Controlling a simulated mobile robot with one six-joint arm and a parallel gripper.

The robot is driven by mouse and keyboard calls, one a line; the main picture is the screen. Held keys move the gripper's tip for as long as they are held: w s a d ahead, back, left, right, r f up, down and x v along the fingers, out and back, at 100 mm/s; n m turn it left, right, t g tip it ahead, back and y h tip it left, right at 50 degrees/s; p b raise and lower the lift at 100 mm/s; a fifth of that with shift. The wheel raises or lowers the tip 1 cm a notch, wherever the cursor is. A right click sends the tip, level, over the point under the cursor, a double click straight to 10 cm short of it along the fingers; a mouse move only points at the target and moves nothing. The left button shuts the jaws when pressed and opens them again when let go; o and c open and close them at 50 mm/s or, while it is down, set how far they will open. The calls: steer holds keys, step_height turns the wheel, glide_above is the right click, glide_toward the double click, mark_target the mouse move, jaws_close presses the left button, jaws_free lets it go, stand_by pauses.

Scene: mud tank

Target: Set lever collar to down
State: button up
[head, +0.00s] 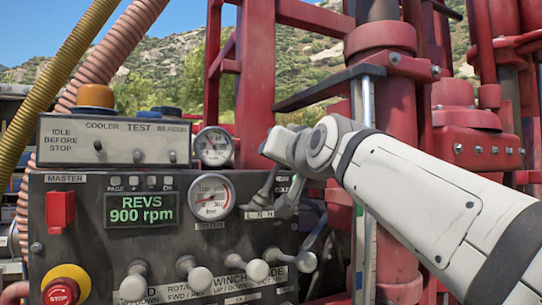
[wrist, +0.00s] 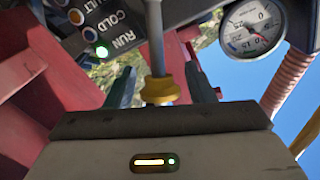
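In the wrist view a grey lever rod comes down from the top and carries a yellow lever collar (wrist: 160,92). My gripper (wrist: 161,78) is open, with one dark finger on each side of the collar. A gap shows between each finger and the collar. The collar's lower end is hidden by the gripper body, and I cannot tell whether it is up or down. In the head view my white arm reaches in from the right to the panel's right side. I cannot make out the collar or the fingertips there.
The black control panel (head: 75,240) has several white-knobbed levers along its lower front. A pressure gauge (head: 211,196) and a lever marked L N H stand near my wrist. Red steel frames (head: 260,80) rise behind. In the wrist view a round gauge (wrist: 251,27) is at upper right.

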jaws_close()
stand_by(0.3)
